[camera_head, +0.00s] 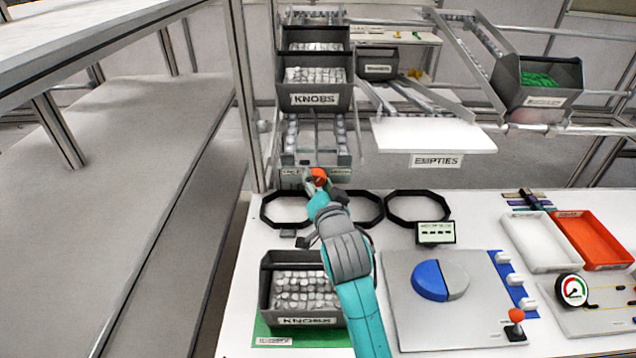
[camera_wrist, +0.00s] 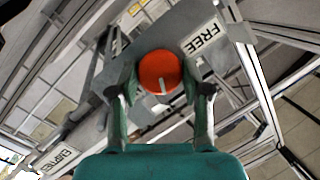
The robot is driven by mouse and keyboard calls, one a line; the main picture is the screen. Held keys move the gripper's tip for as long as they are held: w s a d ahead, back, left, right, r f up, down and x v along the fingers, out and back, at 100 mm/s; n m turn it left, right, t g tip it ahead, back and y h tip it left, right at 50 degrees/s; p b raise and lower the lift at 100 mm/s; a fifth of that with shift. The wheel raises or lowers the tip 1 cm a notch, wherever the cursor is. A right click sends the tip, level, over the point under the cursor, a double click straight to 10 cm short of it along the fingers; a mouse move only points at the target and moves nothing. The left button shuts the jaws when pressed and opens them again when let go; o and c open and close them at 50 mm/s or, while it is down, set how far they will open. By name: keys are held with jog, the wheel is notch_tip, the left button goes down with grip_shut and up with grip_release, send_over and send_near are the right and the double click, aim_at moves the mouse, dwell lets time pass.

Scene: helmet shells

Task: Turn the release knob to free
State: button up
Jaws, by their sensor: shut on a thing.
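The orange round release knob (camera_head: 318,176) sits on the grey plate at the front of the rack lane, beyond the table's far edge. In the wrist view the knob (camera_wrist: 160,71) shows a white pointer line running from near its middle toward its lower edge. The FREE label (camera_wrist: 203,38) is up and right of it. Another label (camera_wrist: 61,160) at lower left is too blurred to read surely. My gripper (camera_wrist: 160,82) is shut on the knob, one finger at each side. In the head view my gripper (camera_head: 318,190) partly hides the plate.
A KNOBS bin (camera_head: 315,96) stands on the rack above the knob. The EMPTIES shelf (camera_head: 430,135) is to its right. Black octagonal rings (camera_head: 418,193) lie below on the table. Another KNOBS bin (camera_head: 306,321) stands on a green mat left of my arm.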

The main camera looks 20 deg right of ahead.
jog(key=shift+a+n+g+h, duration=0.15)
jog(key=shift+n+g+h, duration=0.65)
jog(key=shift+n+h, duration=1.2)
jog(key=shift+a+n+h, duration=0.1)
jog(key=shift+n+h, duration=0.2)
jog(key=shift+n, duration=1.1)
jog(key=shift+n+g+h, duration=0.3)
jog(key=shift+n+h, duration=0.4)
jog(key=shift+n, duration=0.6)
jog(key=o, duration=1.1)
jog(key=shift+w, duration=0.1)
jog(key=shift+o, duration=0.2)
jog(key=v, duration=1.2)
jog(key=shift+a+f, duration=0.15)
jog(key=shift+a, duration=0.05)
